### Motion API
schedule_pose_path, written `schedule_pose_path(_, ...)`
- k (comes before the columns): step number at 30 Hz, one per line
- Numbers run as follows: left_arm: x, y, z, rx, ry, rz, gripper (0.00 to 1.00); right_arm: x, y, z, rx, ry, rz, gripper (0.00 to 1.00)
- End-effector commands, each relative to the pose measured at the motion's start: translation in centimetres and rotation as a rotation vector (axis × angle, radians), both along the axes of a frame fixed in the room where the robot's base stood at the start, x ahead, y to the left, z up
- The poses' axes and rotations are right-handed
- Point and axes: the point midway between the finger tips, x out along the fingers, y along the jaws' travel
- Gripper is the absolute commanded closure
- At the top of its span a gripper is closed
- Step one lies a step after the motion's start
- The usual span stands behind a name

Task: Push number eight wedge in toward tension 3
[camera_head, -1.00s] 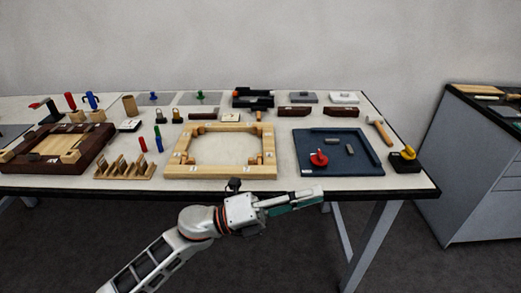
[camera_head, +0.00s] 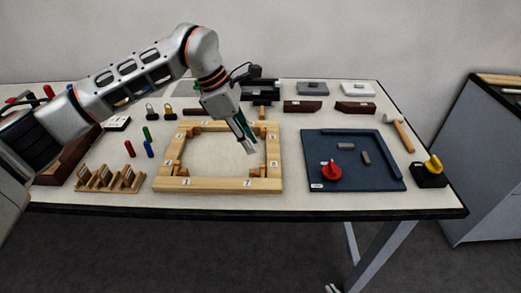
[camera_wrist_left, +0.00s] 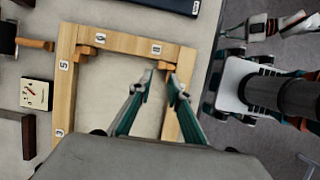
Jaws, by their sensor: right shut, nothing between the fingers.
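The square light-wood frame (camera_head: 168,165) lies on the table, with numbered labels and small wooden wedges inside its corners. The label 8 (camera_wrist_left: 156,48) and the number eight wedge (camera_wrist_left: 166,66) show at one corner in the left wrist view. In the head view that wedge (camera_head: 264,172) sits at the near right inner corner. My left gripper (camera_head: 249,148) is over the frame's opening, near its right side. Its fingertips (camera_wrist_left: 160,75) are apart and empty, close to the wedge; contact cannot be told. My right gripper (camera_head: 332,288) barely shows at the bottom edge, below the table.
A blue tray (camera_head: 390,175) with a red knob piece (camera_head: 331,171) lies right of the frame. A yellow-topped black block (camera_head: 430,172) and a mallet (camera_head: 400,133) are further right. A slotted wooden rack (camera_head: 108,180) stands to the left.

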Motion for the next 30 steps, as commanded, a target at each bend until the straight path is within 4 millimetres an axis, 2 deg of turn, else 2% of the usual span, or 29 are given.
schedule_pose_path(15, -0.1, -2.7, -6.4, -0.002, 0.004, -0.001, 0.82, 0.1, 0.0, 0.2, 0.001, -0.002, 0.000, 1.00)
schedule_pose_path(27, -0.1, -3.0, -7.1, -0.002, 0.002, 0.000, 0.82, 0.1, 0.1, 0.3, 0.002, -0.003, 0.000, 1.00)
schedule_pose_path(29, -0.1, -3.0, -7.1, -0.002, 0.003, 0.000, 0.98, 0.1, 0.1, 0.3, 0.002, -0.003, 0.000, 1.00)
schedule_pose_path(30, -0.1, -3.0, -7.1, -0.002, 0.003, 0.000, 1.00, 0.1, 0.1, 0.3, 0.002, -0.003, 0.000, 1.00)
